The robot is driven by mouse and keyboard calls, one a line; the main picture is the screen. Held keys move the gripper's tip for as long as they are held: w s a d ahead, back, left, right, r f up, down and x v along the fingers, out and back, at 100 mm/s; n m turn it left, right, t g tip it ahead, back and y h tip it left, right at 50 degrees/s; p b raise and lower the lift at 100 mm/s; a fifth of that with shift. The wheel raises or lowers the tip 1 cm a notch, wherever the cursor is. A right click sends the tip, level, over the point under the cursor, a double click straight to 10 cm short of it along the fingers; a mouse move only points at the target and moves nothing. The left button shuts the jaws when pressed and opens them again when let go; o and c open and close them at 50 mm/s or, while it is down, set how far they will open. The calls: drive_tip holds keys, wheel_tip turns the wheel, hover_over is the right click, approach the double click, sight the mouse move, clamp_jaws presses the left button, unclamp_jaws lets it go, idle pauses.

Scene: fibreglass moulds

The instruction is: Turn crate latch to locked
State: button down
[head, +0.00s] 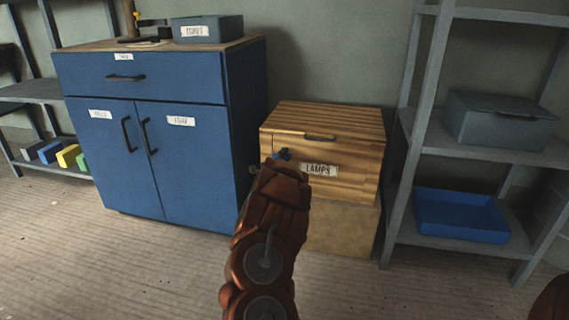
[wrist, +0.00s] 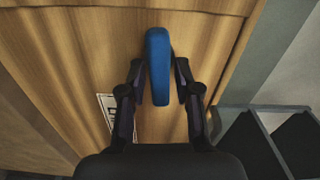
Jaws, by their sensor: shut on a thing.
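The wooden crate (head: 350,137), labelled LAMPS, stands on a pale box against the wall. Its lid looks closed. Its front fills much of the wrist view (wrist: 60,70). The blue latch (wrist: 158,50) is a rounded bar on that front. In the head view only a small blue bit of the latch (head: 284,154) shows beside my arm. My gripper (wrist: 159,72) is shut on the latch, one finger on each side of it. In the head view my arm hides the gripper's fingers and part of the crate front. I cannot tell the latch's locked side.
A blue cabinet (head: 160,130) stands left of the crate, with a grey box (head: 207,29) on top. A grey shelf unit (head: 410,130) stands close on the right, holding a blue tray (head: 462,213) and a grey bin (head: 495,119). The floor in front is clear.

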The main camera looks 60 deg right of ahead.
drive_tip(key=shift+f+m+b, duration=0.1)
drive_tip(key=shift+m+b, duration=0.5)
drive_tip(key=c, duration=1.1)
unclamp_jaws()
drive_tip(key=shift+v, duration=6)
